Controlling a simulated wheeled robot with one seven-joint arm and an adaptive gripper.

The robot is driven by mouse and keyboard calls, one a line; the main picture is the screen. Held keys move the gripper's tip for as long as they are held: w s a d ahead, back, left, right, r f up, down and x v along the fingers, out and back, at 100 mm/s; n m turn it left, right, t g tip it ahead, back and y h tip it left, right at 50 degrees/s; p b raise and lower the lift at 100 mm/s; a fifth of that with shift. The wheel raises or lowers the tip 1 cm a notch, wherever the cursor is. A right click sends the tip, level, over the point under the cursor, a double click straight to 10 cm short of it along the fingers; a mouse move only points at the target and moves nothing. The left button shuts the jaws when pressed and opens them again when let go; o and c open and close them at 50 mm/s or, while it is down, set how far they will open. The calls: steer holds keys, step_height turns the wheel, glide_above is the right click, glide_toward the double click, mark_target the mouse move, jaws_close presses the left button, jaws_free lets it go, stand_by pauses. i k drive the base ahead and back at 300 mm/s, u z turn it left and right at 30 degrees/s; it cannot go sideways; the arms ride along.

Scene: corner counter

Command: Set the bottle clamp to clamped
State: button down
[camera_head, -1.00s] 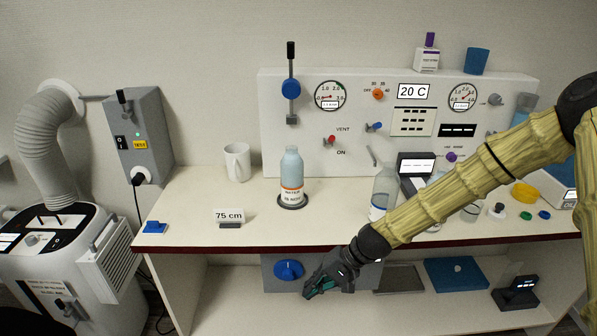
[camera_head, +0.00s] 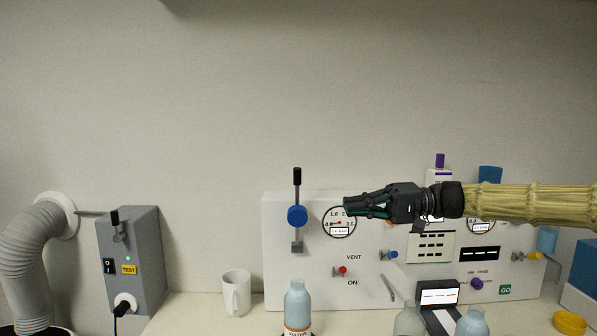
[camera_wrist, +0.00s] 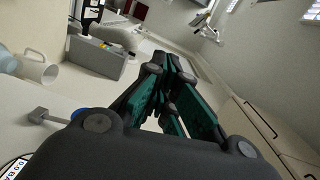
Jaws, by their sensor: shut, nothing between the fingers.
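On the white panel, a lever with a black grip, blue hub and grey foot (camera_head: 297,215) stands with its grip pointing straight up. It appears to be the bottle clamp.
My gripper partly covers a gauge (camera_head: 340,230). Red (camera_head: 342,271) and blue (camera_head: 392,255) valve knobs sit below. A white mug (camera_head: 236,292) and a grey switch box (camera_head: 133,260) stand to the left.

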mark_target(297, 215)
steer(key=z, duration=0.05)
steer(key=i, duration=1.15)
